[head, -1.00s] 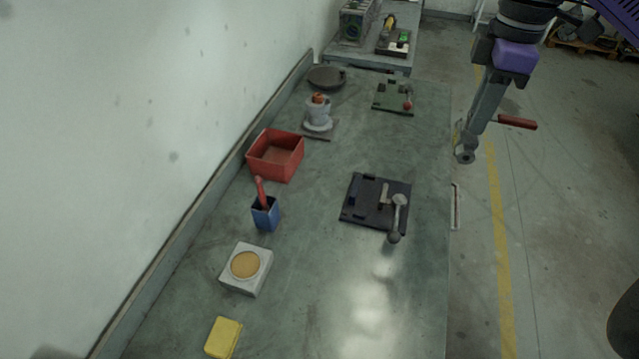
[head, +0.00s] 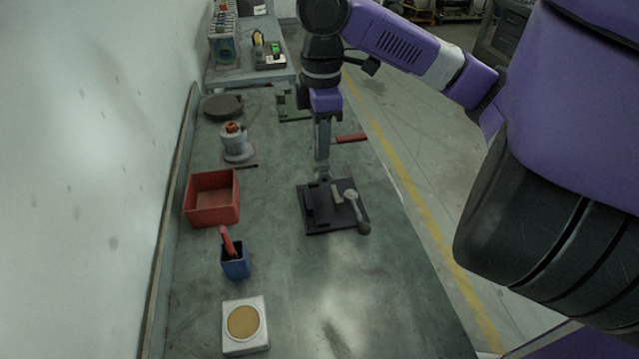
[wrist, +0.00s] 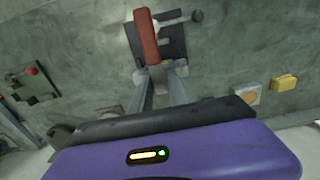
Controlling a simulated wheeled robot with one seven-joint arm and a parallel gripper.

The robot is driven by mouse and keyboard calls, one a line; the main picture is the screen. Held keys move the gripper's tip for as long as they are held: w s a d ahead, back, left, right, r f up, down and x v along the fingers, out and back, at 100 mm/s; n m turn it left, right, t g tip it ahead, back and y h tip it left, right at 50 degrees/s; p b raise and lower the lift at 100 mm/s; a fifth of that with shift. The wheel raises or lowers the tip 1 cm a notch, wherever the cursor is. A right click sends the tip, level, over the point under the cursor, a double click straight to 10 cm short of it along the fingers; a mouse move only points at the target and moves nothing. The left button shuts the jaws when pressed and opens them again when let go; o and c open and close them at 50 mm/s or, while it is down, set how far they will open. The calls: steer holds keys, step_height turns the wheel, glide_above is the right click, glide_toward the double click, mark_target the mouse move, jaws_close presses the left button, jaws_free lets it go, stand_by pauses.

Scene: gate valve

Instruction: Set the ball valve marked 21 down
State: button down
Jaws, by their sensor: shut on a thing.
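My gripper (head: 322,165) hangs pointing down over the table, at the far edge of the black fixture plate (head: 318,222) in the head view. It is shut on the ball valve, whose red handle (head: 350,138) sticks out to the right. In the wrist view the red handle (wrist: 146,35) points away from my gripper (wrist: 160,78), and the grey valve body (wrist: 158,70) sits between the fingertips. No number 21 can be read. The valve appears above the table; its exact height is unclear. The black plate carries raised blocks and a grey ball-ended lever (head: 353,200).
Along the wall side of the table (head: 300,300) stand a red bin (head: 212,198), a blue cup (head: 236,262) with a red-handled item, a white block with a tan disc (head: 243,322), and a grey flanged part (head: 236,143). A green plate (head: 290,106) is partly hidden behind my arm. The near middle is clear.

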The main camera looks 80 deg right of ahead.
step_height(320, 180, down, 12)
steer(key=shift+r+b, duration=0.25)
steer(key=shift+b, duration=0.35)
steer(key=c, duration=1.3)
jaws_free()
steer(key=shift+o, duration=0.2)
step_height(320, 180, up, 12)
steer(key=shift+r+p, duration=0.1)
steer(key=shift+p, duration=0.6)
